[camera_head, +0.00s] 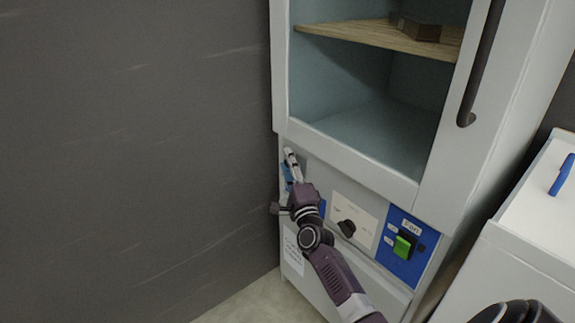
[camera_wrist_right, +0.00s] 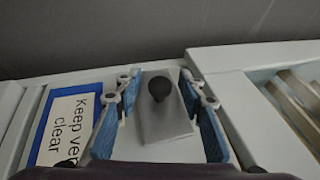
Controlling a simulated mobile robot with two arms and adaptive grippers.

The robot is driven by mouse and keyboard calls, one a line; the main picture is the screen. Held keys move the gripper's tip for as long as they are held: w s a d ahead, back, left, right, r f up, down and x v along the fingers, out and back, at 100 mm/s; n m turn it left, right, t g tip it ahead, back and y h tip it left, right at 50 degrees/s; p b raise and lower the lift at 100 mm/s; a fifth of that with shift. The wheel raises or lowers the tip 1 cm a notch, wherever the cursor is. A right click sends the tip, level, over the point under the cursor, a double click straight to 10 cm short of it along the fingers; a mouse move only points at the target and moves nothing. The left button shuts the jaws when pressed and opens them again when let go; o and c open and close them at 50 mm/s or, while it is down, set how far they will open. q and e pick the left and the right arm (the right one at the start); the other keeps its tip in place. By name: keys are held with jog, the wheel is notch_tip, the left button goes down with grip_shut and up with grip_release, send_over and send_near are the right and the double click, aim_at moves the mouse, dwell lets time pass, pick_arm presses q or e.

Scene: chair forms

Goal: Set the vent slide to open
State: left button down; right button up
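The vent slide shows in the right wrist view as a round black knob (camera_wrist_right: 160,89) on a grey plate (camera_wrist_right: 165,122). My right gripper (camera_wrist_right: 159,98) is open, with one blue-padded finger on each side of the knob. I see gaps between the fingers and the knob; whether the fingertips touch the plate I cannot tell. In the head view my right gripper (camera_head: 291,168) is at the upper left of the cabinet's lower panel and hides the slide. A blue-bordered label, "Keep vent clear" (camera_wrist_right: 70,125), lies left of the gripper in the wrist view. My left gripper is out of view.
The panel also has a black dial (camera_head: 346,228) on a white plate and a green switch (camera_head: 403,246) on a blue plate. Above is a glass-fronted compartment with a wooden shelf (camera_head: 365,33) and a dark door handle (camera_head: 480,65). A dark wall (camera_head: 130,150) stands close on the left.

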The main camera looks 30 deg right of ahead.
grip_shut()
dwell(0.4)
